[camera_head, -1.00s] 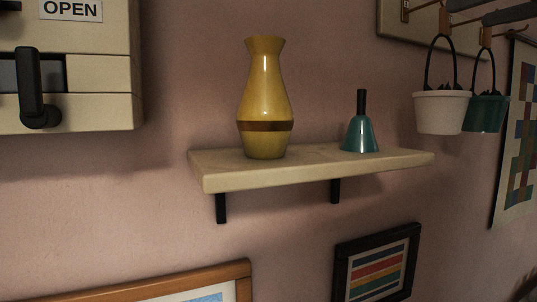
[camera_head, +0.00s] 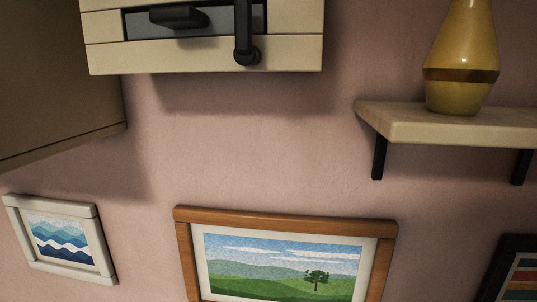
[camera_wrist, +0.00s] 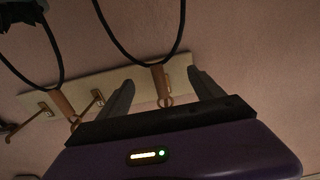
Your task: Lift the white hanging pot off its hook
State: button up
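My gripper (camera_wrist: 162,77) shows in the wrist view with its two dark fingers apart. A copper-coloured hook (camera_wrist: 160,80) on a pale rail (camera_wrist: 88,93) appears between the fingers. A thin black handle loop (camera_wrist: 181,30) passes at this hook, by the fingertips; I see no finger closed on it. Its pot is outside the frame, so I cannot tell its colour. A second black handle (camera_wrist: 57,50) is at another copper hook (camera_wrist: 64,106) to the left. The white pot's body is in neither current view.
The head view shows a shelf (camera_head: 450,128) with a yellow vase (camera_head: 460,58), a cream wall cabinet (camera_head: 205,62) with a black handle, a brown cabinet (camera_head: 55,70), a landscape picture (camera_head: 280,216) and a wave picture (camera_head: 50,209). The pink wall between them is bare.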

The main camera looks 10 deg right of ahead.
grip_shut()
jog(key=shift+r, duration=0.1)
jog(key=shift+r, duration=0.6)
jog(key=shift+s, duration=0.2)
dwell(0.4)
jog(key=shift+v, duration=1.6)
jog(key=shift+s, duration=0.1)
jog(key=shift+b+v, duration=0.55)
jog(key=shift+v, duration=2.4)
